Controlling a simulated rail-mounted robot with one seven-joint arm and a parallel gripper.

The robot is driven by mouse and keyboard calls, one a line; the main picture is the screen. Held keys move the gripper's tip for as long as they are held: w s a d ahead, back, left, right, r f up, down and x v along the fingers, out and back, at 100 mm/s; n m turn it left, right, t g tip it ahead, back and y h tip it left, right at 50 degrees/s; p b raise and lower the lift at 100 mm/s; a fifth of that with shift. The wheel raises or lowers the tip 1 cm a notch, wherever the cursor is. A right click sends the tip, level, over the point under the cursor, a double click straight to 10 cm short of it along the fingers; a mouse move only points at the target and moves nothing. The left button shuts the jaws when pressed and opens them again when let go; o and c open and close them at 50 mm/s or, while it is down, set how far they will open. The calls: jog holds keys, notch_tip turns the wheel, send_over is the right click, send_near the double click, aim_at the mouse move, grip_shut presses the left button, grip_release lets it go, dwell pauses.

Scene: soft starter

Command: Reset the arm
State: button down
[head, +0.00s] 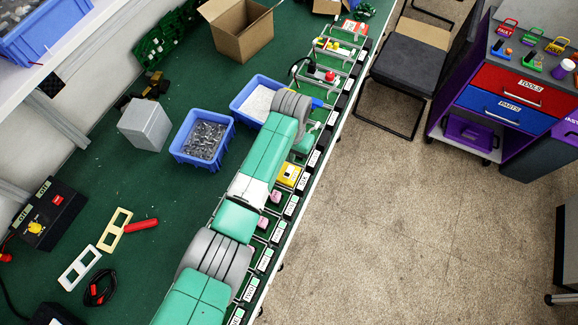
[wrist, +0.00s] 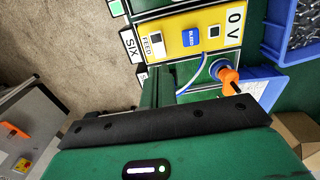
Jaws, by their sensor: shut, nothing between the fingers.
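My gripper (wrist: 163,88) shows in the wrist view as dark fingers past the black bar of my green hand. The fingers are together with nothing between them. Beyond them is a yellow module (wrist: 208,36) marked FEED, BLEED and 0 V. A blue-and-white wire runs from it beside the fingers. I cannot tell whether the fingers touch anything. In the head view my green arm reaches up along the rail of stations, and the hand hangs over the rail beside a yellow module (head: 289,174). The fingertips are hidden there.
An orange knob (wrist: 229,75) stands close right of my fingers. In the head view, a blue bin of grey parts (head: 203,140), a bin of white material (head: 253,101) and a grey box (head: 146,124) lie left of the arm. The floor at right is mostly open.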

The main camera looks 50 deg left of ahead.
jog(key=shift+r, duration=0.55)
